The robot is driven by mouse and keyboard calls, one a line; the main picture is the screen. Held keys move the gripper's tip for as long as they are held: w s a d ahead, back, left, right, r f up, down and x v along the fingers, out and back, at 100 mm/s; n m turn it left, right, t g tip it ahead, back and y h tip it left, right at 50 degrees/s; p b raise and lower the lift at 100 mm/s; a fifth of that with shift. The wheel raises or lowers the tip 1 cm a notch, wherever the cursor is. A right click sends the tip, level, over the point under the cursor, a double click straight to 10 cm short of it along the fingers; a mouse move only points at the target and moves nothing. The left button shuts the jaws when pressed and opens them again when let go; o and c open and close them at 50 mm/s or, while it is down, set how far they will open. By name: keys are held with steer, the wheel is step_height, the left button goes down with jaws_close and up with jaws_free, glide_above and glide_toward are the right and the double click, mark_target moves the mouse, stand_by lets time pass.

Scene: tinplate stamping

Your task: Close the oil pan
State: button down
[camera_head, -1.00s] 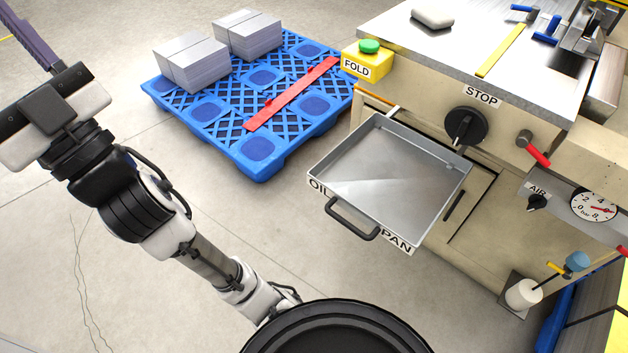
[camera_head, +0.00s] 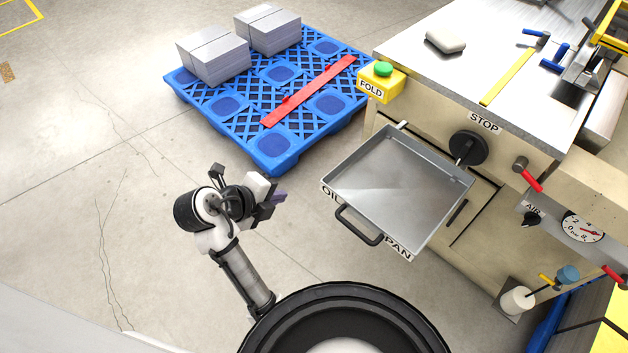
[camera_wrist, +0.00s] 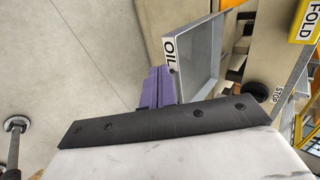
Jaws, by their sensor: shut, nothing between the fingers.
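The oil pan (camera_head: 395,192) is a grey metal drawer tray, pulled out from the front of the beige machine. Its front carries the OIL PAN label and a dark bar handle (camera_head: 358,226). My gripper (camera_head: 279,196), with purple fingers, is left of the pan's front, apart from it and shut with nothing in it. In the wrist view the purple fingers (camera_wrist: 157,88) point toward the pan's front corner, and the pan's side wall (camera_wrist: 202,55) shows beyond them. The handle is not clear in that view.
A blue pallet (camera_head: 275,155) with grey sheet stacks (camera_head: 213,56) and a red bar (camera_head: 310,90) lies behind the pan. The yellow FOLD button box (camera_head: 381,82), STOP knob (camera_head: 468,148) and red-handled lever (camera_head: 527,175) are on the machine. The floor left of my arm is free.

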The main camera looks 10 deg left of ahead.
glide_toward(322, 185)
step_height(322, 185, down, 4)
steer(key=shift+w+d+p, duration=0.35)
steer(key=shift+w, duration=0.3)
steer(key=shift+w+d+p, duration=0.35)
steer(key=shift+w+p, duration=0.05)
steer(key=shift+w, duration=0.2)
steer(key=shift+w+d+p, duration=0.35)
steer(key=shift+w, duration=0.3)
steer(key=shift+w, duration=0.1)
steer(key=w+d+b, duration=0.2)
steer(key=w+d, duration=0.2)
steer(key=w, duration=0.3)
steer(key=w+d+b, duration=0.3)
steer(key=w+d, duration=0.2)
steer(key=w, duration=0.3)
steer(key=w+d+b, duration=0.3)
steer(key=w+d, duration=0.1)
steer(key=w, duration=0.4)
steer(key=shift+w+d, duration=0.15)
steer(key=shift+d, duration=0.15)
